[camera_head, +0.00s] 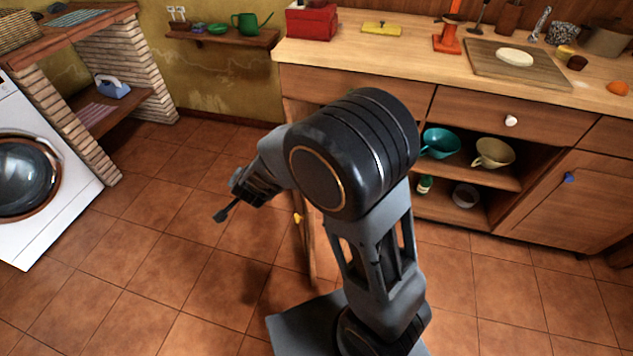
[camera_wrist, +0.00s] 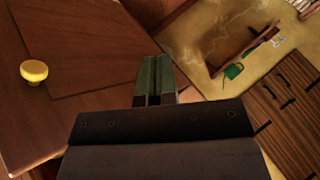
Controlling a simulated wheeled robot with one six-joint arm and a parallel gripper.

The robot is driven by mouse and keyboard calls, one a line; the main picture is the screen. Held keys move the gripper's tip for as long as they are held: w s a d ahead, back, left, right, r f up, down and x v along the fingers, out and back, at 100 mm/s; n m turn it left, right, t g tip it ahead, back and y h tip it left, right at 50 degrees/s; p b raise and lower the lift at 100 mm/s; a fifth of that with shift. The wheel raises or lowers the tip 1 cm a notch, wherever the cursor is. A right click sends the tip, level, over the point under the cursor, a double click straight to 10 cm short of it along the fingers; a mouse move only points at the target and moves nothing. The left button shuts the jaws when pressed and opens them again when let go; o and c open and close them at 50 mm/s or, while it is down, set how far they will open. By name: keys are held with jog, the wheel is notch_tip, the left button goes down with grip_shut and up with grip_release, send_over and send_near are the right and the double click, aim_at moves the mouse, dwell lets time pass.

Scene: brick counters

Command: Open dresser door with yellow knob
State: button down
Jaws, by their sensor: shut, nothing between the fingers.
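The dresser door (camera_head: 306,240) with the yellow knob stands swung out from the counter front and shows nearly edge-on, partly hidden behind my arm. Its yellow knob (camera_head: 297,217) faces left in the head view. In the wrist view the round yellow knob (camera_wrist: 34,71) is at the left on the brown door panel (camera_wrist: 95,45). My gripper (camera_head: 221,215) is to the left of the door, apart from the knob. Its two green-grey fingers (camera_wrist: 156,75) are together and hold nothing.
Tiled floor (camera_head: 180,285) is open to the left of the door. A washing machine (camera_head: 35,180) stands at the far left. Right of my arm, shelves hold a teal cup (camera_head: 440,144) and a beige cup (camera_head: 493,153), beside a shut door with a blue knob (camera_head: 568,178).

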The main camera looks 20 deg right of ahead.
jog(key=s+d+r+n+g+y, duration=0.1)
jog(key=s+d+n+g, duration=0.1)
jog(key=d, duration=0.3)
jog(key=s+d+r+n+g+y+b, duration=0.1)
jog(key=s+d+n+g+y, duration=0.1)
jog(key=d, duration=0.3)
jog(key=s+d+r+n+g+y, duration=0.1)
jog(key=s+d+n+g, duration=0.2)
jog(key=s+d+g, duration=0.1)
jog(key=shift+d+b, duration=0.4)
jog(key=shift+d, duration=0.1)
jog(key=w+d+f+t+y+b, duration=0.1)
jog(key=w+d+f+y, duration=0.1)
jog(key=d+y, duration=0.5)
jog(key=w+d+f+t+y+b, duration=0.1)
jog(key=d+f+y+b, duration=0.1)
jog(key=d, duration=0.8)
jog(key=r+b+x, duration=0.2)
jog(key=x, duration=1.1)
jog(key=shift+a+n+y, duration=0.3)
jog(key=shift+a+n, duration=0.1)
jog(key=shift+a, duration=0.1)
jog(key=shift+f, duration=0.1)
